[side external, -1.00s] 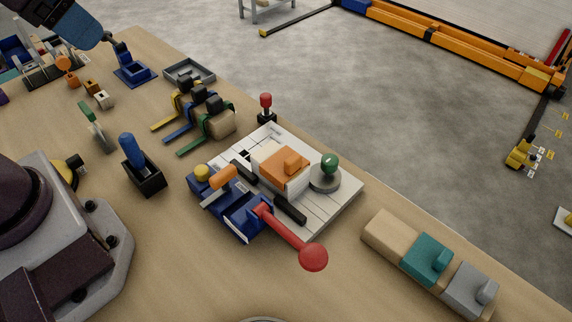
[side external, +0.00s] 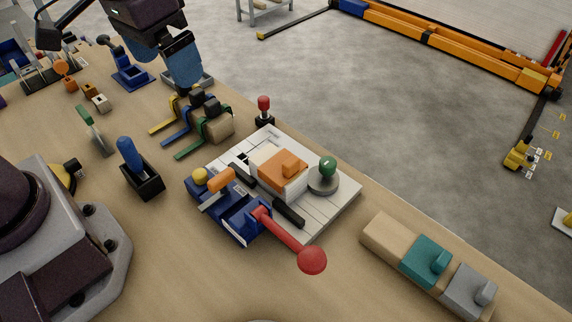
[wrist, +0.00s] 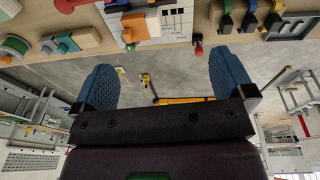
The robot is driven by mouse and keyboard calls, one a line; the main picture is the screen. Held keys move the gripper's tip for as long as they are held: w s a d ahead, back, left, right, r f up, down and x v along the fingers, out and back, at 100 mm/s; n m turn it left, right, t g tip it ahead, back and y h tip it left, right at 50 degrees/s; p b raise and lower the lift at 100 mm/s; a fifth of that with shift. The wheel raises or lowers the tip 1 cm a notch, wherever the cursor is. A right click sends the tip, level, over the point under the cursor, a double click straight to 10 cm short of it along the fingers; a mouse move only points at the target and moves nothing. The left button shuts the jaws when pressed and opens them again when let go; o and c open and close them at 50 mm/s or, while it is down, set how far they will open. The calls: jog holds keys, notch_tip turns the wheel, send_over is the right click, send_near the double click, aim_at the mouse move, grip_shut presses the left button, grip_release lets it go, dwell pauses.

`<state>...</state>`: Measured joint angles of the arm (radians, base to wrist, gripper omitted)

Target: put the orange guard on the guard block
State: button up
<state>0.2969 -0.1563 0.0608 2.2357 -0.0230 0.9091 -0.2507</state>
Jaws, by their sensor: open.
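The orange guard (side external: 284,170), a saddle-like piece with a raised grip, sits on a white block on the white slotted plate in the middle of the table. It also shows at the top of the wrist view (wrist: 129,34). The guard block seems to be the long wooden block (side external: 387,233) at the right. My gripper (side external: 184,88) is up and left of the orange guard, above the row of straps. In the wrist view its blue fingers (wrist: 165,85) stand wide apart and empty.
A red lever with a ball (side external: 312,259) and blue clamp parts (side external: 240,215) stand in front of the plate. A green knob (side external: 328,166) and a red-topped post (side external: 265,108) rise near it. Strapped pieces (side external: 215,124) stand under my gripper. Bare table lies in front of the wooden block.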

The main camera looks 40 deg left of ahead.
aim_at(290, 160)
jog(key=w+d+f+n+g, duration=0.2)
jog(key=w+d+f+n, duration=0.85)
jog(key=n, duration=0.75)
jog(key=shift+y, duration=0.4)
jog(key=f, duration=0.3)
jog(key=w+f, duration=0.1)
jog(key=f, duration=0.7)
jog(key=shift+w+d, duration=0.15)
jog(key=shift+d, duration=0.2)
jog(key=c, duration=0.9)
